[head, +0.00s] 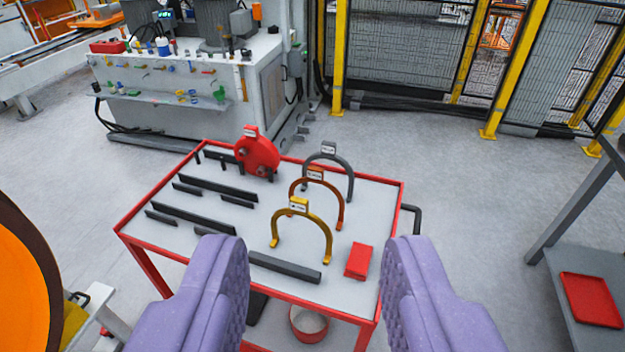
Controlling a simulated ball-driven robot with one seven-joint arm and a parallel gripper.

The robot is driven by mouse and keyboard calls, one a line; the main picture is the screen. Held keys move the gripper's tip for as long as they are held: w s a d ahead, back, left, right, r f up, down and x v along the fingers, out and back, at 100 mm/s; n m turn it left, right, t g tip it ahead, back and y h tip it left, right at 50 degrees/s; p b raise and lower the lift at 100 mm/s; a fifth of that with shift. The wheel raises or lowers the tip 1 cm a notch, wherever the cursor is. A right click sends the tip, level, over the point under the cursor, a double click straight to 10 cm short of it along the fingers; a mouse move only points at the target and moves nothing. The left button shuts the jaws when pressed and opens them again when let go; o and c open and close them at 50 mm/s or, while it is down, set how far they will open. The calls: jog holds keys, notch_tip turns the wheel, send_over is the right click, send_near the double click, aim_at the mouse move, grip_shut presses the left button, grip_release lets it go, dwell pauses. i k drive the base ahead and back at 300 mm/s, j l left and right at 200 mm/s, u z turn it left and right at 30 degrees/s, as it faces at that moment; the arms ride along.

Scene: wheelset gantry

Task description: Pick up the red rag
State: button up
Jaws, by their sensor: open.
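A red rag (358,261), folded into a small block, lies on the grey top of the red-framed cart (385,203), near its front right corner. My gripper (316,245) shows as two purple padded fingers at the bottom of the head view. They are wide apart with nothing between them. The rag shows between the fingers, closer to the right one, and appears beyond them and untouched.
Yellow (302,228), orange (319,196) and grey (330,172) arched gauges stand beside the rag. A red disc tool (257,155) and several dark bars (285,267) share the cart. A red tray (590,299) lies on a right-hand shelf. Open floor (470,200) lies behind.

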aim_at(358, 263)
jog(key=z, duration=0.25)
jog(key=u, duration=1.8)
jog(key=z, duration=1.8)
jog(key=i+l+u, duration=0.35)
